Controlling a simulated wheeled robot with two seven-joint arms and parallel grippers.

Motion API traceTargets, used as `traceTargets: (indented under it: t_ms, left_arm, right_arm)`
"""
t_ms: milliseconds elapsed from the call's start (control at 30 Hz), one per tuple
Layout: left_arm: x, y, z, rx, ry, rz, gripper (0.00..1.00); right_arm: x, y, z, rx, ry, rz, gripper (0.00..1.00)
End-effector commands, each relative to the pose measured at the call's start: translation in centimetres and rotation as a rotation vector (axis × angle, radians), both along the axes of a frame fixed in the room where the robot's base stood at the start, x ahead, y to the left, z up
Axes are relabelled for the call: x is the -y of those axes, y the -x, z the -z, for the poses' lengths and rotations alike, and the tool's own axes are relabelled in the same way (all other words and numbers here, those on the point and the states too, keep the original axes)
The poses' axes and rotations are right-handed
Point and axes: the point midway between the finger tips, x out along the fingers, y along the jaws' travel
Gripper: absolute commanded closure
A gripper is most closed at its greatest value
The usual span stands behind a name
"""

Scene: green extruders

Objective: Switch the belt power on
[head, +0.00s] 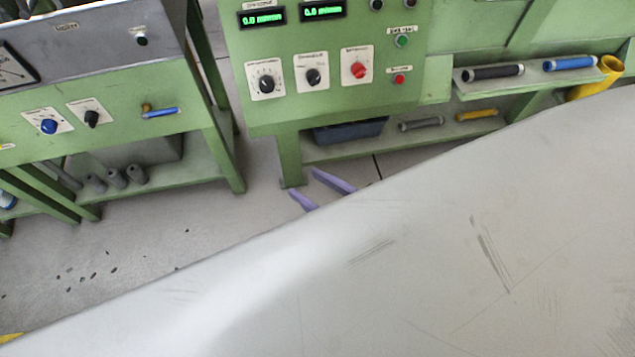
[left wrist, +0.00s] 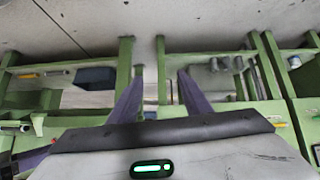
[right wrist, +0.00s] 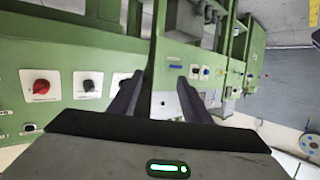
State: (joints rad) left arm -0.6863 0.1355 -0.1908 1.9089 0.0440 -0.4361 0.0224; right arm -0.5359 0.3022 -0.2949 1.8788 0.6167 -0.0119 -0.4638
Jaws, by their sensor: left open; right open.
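The green control panel (head: 330,110) carries a red knob (head: 359,71) on a white plate, with black knobs (head: 314,76) and (head: 266,83) to its left. The small labels are too blurred to tell which one is the belt power. The red knob also shows at the left of the right wrist view (right wrist: 41,87). My right gripper (head: 303,181) shows its open purple fingers below the panel, apart from the knobs; it is empty in the right wrist view (right wrist: 160,77). My left gripper (left wrist: 160,72) is open and empty in the left wrist view.
A green button (head: 401,41) and a red button (head: 399,79) sit right of the knobs, under two lit displays (head: 323,11). A second green machine (head: 85,120) stands at the left. Shelves hold rollers (head: 492,72) and a blue bin (head: 348,131). Floor shows between the machines.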

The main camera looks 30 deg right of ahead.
Motion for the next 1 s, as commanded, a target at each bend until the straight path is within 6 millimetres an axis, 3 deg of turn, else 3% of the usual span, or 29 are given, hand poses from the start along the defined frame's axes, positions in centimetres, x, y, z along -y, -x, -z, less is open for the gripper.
traceTargets:
  t_ms: [300,767,1000]
  left_arm:
    - [0.0,0.0,-0.5,0.000,0.000,0.000,0.56]
    - [0.0,0.0,-0.6,0.000,0.000,0.000,0.56]
    - [1.0,-0.6,-2.6,0.012,0.005,0.018,0.56]
  right_arm:
    - [-0.8,3.1,2.9,-0.177,0.030,-0.005,0.56]
    - [-0.7,3.7,3.5,-0.214,0.040,0.001,0.56]
    - [0.8,7.5,6.4,-0.419,0.098,0.082,0.56]
